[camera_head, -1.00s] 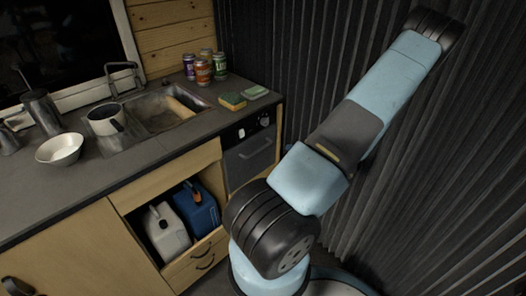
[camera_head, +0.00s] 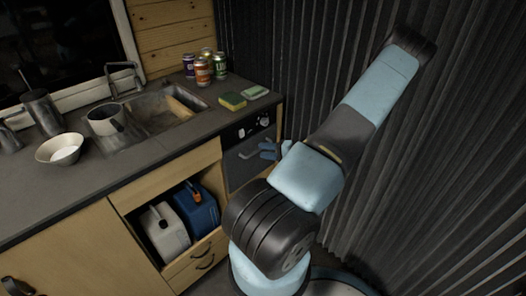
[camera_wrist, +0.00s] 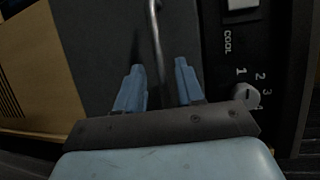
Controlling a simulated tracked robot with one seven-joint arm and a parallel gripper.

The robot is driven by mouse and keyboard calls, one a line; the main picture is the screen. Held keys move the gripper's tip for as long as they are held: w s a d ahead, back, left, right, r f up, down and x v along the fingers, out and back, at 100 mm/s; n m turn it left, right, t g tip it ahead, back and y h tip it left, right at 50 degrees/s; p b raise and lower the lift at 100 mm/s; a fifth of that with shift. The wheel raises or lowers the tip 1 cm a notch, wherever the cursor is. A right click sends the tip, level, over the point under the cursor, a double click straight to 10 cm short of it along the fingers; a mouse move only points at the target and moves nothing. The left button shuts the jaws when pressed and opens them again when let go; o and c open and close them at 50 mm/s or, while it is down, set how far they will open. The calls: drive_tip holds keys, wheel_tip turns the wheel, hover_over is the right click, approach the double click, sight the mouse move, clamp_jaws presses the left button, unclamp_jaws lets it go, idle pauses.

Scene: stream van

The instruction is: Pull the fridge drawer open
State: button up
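The fridge drawer (camera_head: 243,165) is a dark grey front set in the counter's right end, below a black control panel. It looks closed. Its bar handle (camera_wrist: 155,30) runs up the wrist view, and its lower part lies between my two blue fingers. My gripper (camera_wrist: 158,82) is open, one finger on each side of the handle, with gaps showing. In the head view my gripper (camera_head: 268,150) is at the right part of the drawer front; my arm hides some of the fridge's lower right.
The control panel (camera_wrist: 245,60) with a "COOL" label and a numbered dial is close to the right finger. A ribbed dark wall (camera_head: 330,60) stands close at the right.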

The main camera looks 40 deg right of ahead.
drive_tip(key=shift+x, duration=0.8)
clamp_jaws()
drive_tip(key=shift+s, duration=0.1)
